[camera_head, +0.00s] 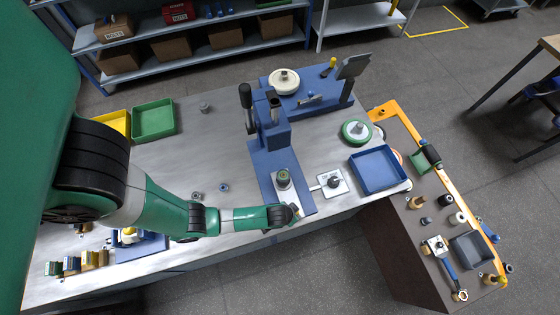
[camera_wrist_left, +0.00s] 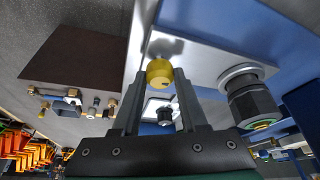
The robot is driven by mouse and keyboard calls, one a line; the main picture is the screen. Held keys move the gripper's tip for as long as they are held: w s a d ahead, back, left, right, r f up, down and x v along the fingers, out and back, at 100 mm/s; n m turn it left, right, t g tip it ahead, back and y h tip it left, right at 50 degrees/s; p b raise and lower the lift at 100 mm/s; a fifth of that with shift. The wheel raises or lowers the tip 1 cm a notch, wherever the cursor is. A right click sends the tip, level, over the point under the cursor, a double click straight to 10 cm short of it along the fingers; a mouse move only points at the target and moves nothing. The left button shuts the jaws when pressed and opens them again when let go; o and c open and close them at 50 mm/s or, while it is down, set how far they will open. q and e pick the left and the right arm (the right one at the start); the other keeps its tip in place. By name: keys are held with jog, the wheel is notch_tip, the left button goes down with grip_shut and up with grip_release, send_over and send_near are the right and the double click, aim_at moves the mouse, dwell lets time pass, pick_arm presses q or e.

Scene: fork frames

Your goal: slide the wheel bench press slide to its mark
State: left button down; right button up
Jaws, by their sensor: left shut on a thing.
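The wheel bench press (camera_head: 268,135) is blue and stands on the metal workbench. On its base plate (camera_head: 308,204) is a pale slide plate, which fills the upper middle of the left wrist view (camera_wrist_left: 205,60). A dark cylindrical part in a metal collar (camera_head: 283,179) stands on the slide; it also shows in the wrist view (camera_wrist_left: 250,98). A yellow knob (camera_wrist_left: 160,73) sits at the slide's near edge. My left gripper (camera_head: 294,212) is at the front of the press, its two fingers shut on the knob. It hides the slide's front end in the head view. I cannot make out the mark.
A white square plate with a dark knob (camera_head: 331,183) lies right of the press base. A blue tray (camera_head: 378,170) and a green-rimmed wheel (camera_head: 357,131) are farther right. A green tray (camera_head: 154,120) is at the back left. The bench left of the press is mostly clear.

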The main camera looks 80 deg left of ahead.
pick_arm(q)
jog(key=shift+w+d, duration=0.2)
jog(key=shift+d, duration=1.3)
jog(key=shift+w+d, duration=0.15)
jog(key=shift+d, duration=1.3)
jog(key=shift+c, duration=1.8)
grip_release()
jog(key=shift+r, duration=0.1)
